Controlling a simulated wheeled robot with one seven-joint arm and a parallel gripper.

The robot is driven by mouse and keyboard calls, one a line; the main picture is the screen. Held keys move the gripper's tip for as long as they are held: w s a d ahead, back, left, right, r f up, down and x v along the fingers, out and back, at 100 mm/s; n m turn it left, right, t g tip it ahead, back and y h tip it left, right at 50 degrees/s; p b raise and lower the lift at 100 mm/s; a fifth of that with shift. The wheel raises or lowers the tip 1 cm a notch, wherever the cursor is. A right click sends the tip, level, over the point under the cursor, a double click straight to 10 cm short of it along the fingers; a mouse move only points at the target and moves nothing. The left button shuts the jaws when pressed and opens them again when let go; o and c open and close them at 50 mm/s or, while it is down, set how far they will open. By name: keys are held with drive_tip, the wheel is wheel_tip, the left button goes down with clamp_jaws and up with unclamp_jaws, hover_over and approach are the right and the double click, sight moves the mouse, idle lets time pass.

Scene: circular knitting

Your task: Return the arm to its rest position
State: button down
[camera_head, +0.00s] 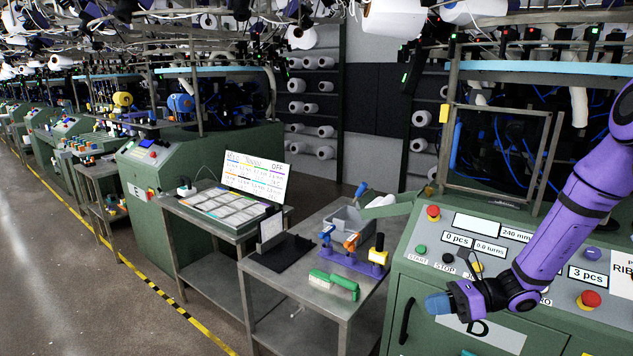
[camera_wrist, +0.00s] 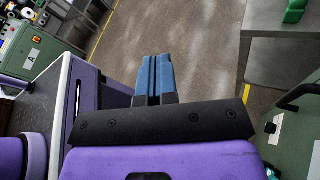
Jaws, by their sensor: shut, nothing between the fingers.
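My purple arm comes in from the right edge of the head view and reaches down and left across the front of the green machine (camera_head: 450,335). My gripper (camera_head: 437,304) has blue fingertips and is in front of that machine's control panel, at its lower left part. In the wrist view my gripper (camera_wrist: 154,78) shows its two blue fingers side by side, pressed together with only a thin line between them. The gripper is shut and empty. Bare floor shows beyond the fingertips.
A grey metal table (camera_head: 342,304) left of the machine carries a green brush (camera_head: 333,284), a purple tool holder (camera_head: 352,262) and a grey bin (camera_head: 350,222). Red buttons (camera_head: 589,299) stand out from the panel. The aisle floor (camera_head: 95,310) is clear.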

drive_tip(key=s+d+r+n+t+h, duration=0.2)
drive_tip(key=s+r+n+h, duration=0.5)
drive_tip(key=s+r+n, duration=0.4)
drive_tip(key=s+d+r+n+t+h, duration=0.2)
drive_tip(key=s+r+n+h, duration=0.6)
drive_tip(key=r, duration=1.1)
drive_tip(key=s+n, duration=0.3)
drive_tip(key=s, duration=0.2)
drive_tip(key=shift+s+n, duration=0.3)
drive_tip(key=shift+f, duration=0.1)
